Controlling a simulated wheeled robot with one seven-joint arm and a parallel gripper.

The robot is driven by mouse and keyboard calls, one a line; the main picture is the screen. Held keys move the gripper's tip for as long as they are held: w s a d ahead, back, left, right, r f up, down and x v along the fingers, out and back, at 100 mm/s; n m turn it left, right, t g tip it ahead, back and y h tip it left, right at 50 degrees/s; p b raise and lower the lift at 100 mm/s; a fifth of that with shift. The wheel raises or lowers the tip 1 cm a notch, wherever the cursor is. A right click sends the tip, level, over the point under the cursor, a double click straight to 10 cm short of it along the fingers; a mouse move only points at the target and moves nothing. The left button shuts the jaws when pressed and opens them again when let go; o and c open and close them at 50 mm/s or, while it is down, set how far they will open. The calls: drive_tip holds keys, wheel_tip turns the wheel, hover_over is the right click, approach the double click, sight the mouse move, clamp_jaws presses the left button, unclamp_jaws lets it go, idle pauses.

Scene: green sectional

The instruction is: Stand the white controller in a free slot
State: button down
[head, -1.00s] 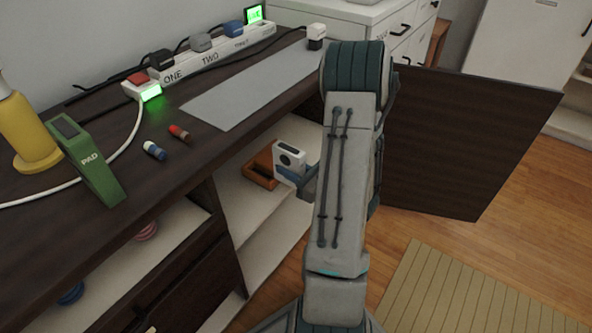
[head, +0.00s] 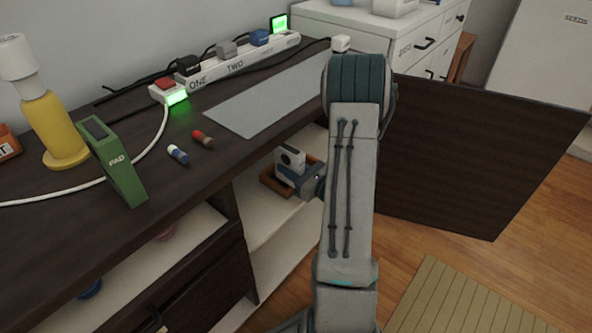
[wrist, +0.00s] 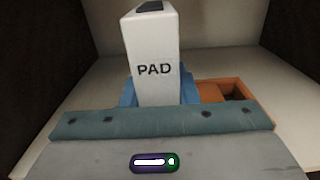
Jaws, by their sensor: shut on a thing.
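The white controller (head: 291,158) is upright in my gripper (head: 302,181), inside the open compartment under the desk top. In the wrist view the white controller (wrist: 153,60) shows the word PAD on its face, with blue fingers shut on either side of it. An orange-brown holder (head: 268,184) sits on the compartment's shelf, behind and below the controller in the head view. In the wrist view the holder (wrist: 222,88) shows to the right of the controller, with a dark opening at its right. The controller's lower end is hidden by my gripper, so I cannot tell whether it touches the holder.
The desk top edge overhangs the compartment, and dark side walls flank it. An open dark door panel (head: 470,155) stands right of my arm. On the desk are a green PAD controller (head: 118,170), a power strip (head: 240,62), a yellow bottle (head: 55,125) and two small cylinders.

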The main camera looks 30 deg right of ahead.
sight(278, 161)
drive_tip(key=shift+x, duration=2.35)
drive_tip(key=shift+w+f, duration=0.15)
drive_tip(key=shift+f, duration=0.05)
drive_tip(key=shift+f+b, duration=0.85)
drive_tip(key=shift+f, duration=0.15)
drive_tip(key=shift+f+b, duration=0.55)
drive_tip(key=shift+f, duration=0.15)
drive_tip(key=shift+a, duration=0.1)
drive_tip(key=c, duration=1.1)
unclamp_jaws()
drive_tip(key=shift+a, duration=0.1)
drive_tip(key=shift+o, duration=0.2)
